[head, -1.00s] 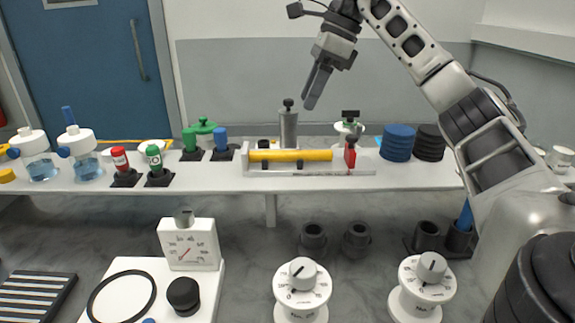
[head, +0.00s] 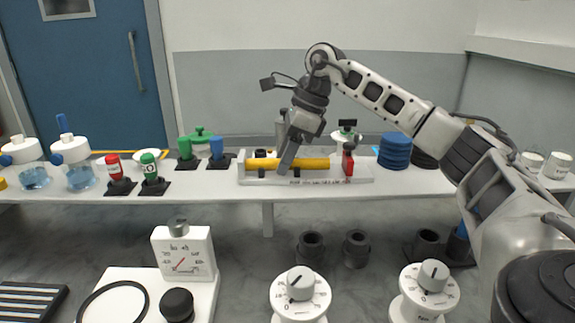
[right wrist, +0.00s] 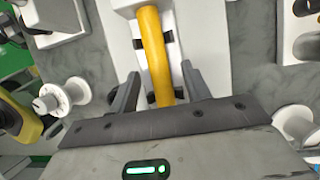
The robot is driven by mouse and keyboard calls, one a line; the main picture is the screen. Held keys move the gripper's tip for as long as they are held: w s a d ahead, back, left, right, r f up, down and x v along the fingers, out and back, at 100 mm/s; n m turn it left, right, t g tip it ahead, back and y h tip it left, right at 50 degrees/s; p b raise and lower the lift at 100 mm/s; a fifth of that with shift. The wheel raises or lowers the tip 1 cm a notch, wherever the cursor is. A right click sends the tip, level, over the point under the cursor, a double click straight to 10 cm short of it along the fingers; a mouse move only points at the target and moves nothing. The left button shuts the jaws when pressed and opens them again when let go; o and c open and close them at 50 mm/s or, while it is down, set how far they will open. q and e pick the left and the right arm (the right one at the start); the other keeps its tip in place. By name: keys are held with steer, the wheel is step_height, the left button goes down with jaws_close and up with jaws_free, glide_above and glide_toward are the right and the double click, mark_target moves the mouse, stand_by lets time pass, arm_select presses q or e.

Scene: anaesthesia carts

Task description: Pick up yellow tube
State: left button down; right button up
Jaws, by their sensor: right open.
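The yellow tube (head: 315,163) lies horizontally in a white holder (head: 247,170) on the white shelf. Its left part is partly hidden behind my right gripper in the head view. My right gripper (head: 284,170) points down at the tube, its fingers in front of the tube's left half. In the right wrist view the tube (right wrist: 155,50) runs lengthwise between the two open fingers (right wrist: 158,85). The fingers stand to either side of it, with gaps visible. My left gripper is not in view.
A red clamp (head: 347,163) stands at the holder's right end. Blue stacked discs (head: 394,151) are further right. Green and blue capped items (head: 217,148) stand to the left. Dials (head: 300,292) fill the lower surface in front.

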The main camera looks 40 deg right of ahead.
jaws_close()
steer(key=shift+r, duration=0.1)
